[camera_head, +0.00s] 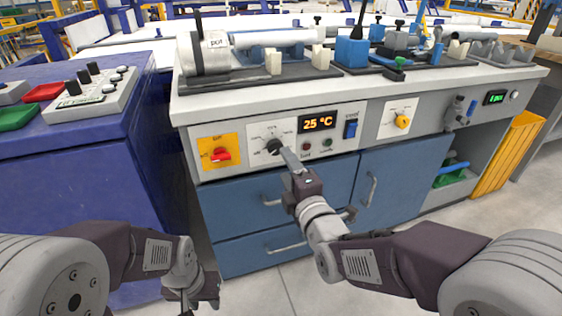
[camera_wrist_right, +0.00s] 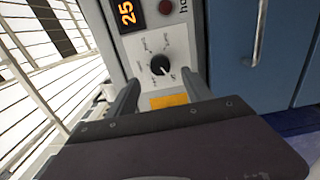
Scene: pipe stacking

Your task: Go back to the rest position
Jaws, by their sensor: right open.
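My right gripper (camera_head: 288,155) is raised in front of the control panel (camera_head: 347,117) of the white-topped bench, its fingertips close to a black knob (camera_head: 273,147). In the right wrist view the gripper (camera_wrist_right: 160,90) is open and empty, and the knob (camera_wrist_right: 160,64) shows beyond and between its two fingers. I cannot tell whether a finger touches the knob. My left gripper (camera_head: 190,296) hangs low at the lower left, in front of the blue cabinet and away from the bench; its fingers are too unclear to tell open from shut.
The display (camera_head: 317,123) reads 25 °C. A red switch (camera_head: 221,155) and blue switch (camera_head: 351,128) flank the knob's area. Drawer handles (camera_head: 286,248) stick out below. A blue cabinet (camera_head: 75,148) stands left, carrying a button box (camera_head: 92,96). Pipe fixtures (camera_head: 265,60) cover the bench top.

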